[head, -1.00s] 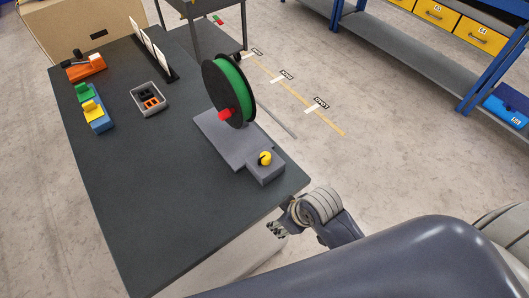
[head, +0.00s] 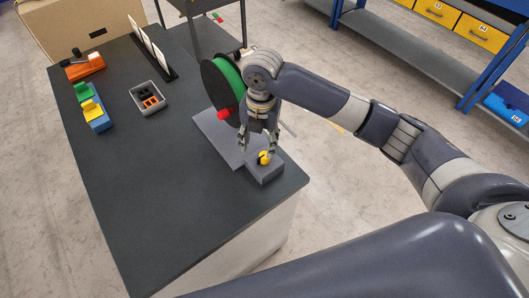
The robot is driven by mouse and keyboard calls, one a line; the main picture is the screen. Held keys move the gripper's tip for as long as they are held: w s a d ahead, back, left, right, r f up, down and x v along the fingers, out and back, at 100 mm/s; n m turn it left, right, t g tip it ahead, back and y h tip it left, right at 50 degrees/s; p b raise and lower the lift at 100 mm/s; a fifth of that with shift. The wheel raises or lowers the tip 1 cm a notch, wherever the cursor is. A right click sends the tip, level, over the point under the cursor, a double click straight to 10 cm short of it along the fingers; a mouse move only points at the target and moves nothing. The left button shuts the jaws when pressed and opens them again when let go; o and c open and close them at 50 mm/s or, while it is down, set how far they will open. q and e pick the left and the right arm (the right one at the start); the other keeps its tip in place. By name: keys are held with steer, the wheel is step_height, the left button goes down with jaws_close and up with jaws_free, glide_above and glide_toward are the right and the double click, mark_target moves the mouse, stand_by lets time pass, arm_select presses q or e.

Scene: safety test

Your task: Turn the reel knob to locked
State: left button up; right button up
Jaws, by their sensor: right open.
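The yellow knob (head: 264,158) sits on a small grey block (head: 265,174) at the front right corner of the dark table. A black mark shows on the knob; I cannot read its setting. The green reel (head: 229,76) with black flanges and a red hub (head: 223,114) stands on a grey base plate (head: 209,126) behind the knob, partly hidden by my right arm. My right gripper (head: 258,152) is open and points down, its fingers just above or around the knob. I cannot tell whether they touch it. My left gripper is not in view.
On the dark table (head: 150,210) lie a grey bin (head: 137,99) with black and orange parts, blue, yellow and green blocks (head: 94,106), an orange tool (head: 86,66) and upright white panels (head: 153,42). The table's front left is clear. Blue shelving (head: 400,45) stands at the right.

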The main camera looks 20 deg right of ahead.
mark_target(265, 154)
steer(key=shift+n+h, duration=0.3)
steer(key=shift+n, duration=0.5)
steer(key=f, duration=0.2)
steer(key=d+f+p, duration=0.1)
steer(key=f, duration=0.2)
steer(key=w+d+f+p, duration=0.1)
steer(key=f, duration=0.2)
steer(key=shift+w+f, duration=0.1)
steer(key=shift+f, duration=0.15)
steer(key=c, duration=1.1)
